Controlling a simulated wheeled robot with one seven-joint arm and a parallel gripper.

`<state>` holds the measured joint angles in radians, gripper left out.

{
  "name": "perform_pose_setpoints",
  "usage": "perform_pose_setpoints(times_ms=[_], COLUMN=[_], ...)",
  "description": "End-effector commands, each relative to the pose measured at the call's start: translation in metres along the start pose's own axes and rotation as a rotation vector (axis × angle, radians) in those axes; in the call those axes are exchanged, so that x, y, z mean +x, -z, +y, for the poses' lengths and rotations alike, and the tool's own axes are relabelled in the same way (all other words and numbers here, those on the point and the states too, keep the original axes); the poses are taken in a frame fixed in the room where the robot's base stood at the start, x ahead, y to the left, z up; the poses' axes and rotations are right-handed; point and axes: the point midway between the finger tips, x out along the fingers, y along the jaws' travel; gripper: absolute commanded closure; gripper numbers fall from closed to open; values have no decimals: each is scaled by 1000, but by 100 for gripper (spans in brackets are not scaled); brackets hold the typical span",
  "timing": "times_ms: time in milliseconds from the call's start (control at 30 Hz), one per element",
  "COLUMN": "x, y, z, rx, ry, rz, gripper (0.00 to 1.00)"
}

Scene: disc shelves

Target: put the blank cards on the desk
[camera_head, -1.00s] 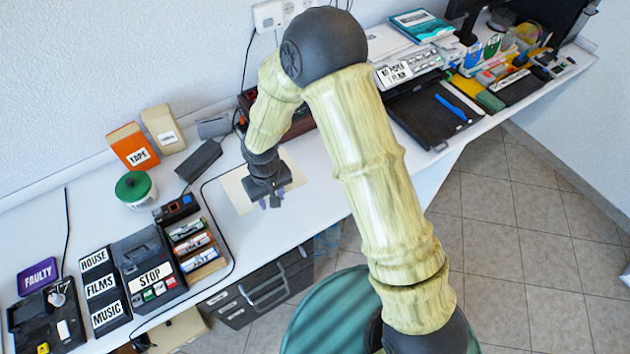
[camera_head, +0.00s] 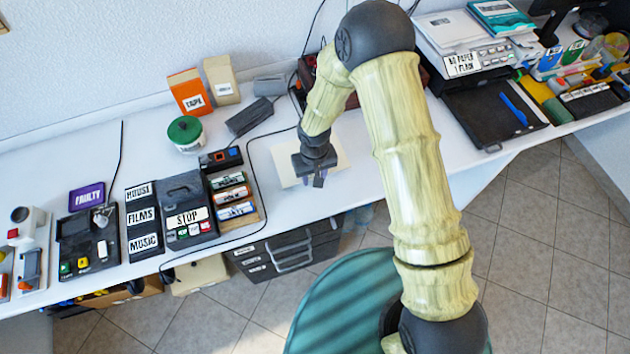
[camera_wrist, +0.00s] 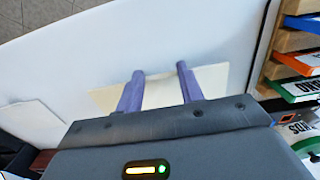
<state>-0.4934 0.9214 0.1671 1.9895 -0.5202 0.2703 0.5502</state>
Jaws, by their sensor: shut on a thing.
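My gripper (camera_head: 318,182) is low over the white desk (camera_head: 262,170), above a cream sheet (camera_head: 284,167). In the wrist view its two purple fingers (camera_wrist: 160,72) stand apart, with pale blank cards (camera_wrist: 164,94) between them. The cards are close in colour to the cream sheet behind, so their outline is hard to tell. In the head view the gripper hides them. I cannot tell whether they touch the desk.
Left of the gripper stand a rack of labelled discs (camera_head: 236,196), a STOP box (camera_head: 186,212) and a HOUSE, FILMS, MUSIC holder (camera_head: 141,216). A green-lidded jar (camera_head: 186,134) and TAPE box (camera_head: 190,92) stand behind. A black tray (camera_head: 490,115) lies right.

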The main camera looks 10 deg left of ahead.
Motion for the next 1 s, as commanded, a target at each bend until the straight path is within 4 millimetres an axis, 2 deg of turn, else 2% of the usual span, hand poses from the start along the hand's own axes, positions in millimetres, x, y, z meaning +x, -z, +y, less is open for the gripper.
perform_pose_setpoints(times_ms=[133, 400, 767, 800, 867, 1000], x=[8, 40, 45, 44, 43, 43], y=[-1, -1, 0, 0, 0, 0], z=[0, 0, 0, 0, 0, 0], rx=[-1, -1, -1, -1, -1, -1], ry=[0, 0, 0, 0, 0, 0], rz=[-3, -2, 0, 0, -1, -1], gripper=[86, 86, 86, 55, 43, 41])
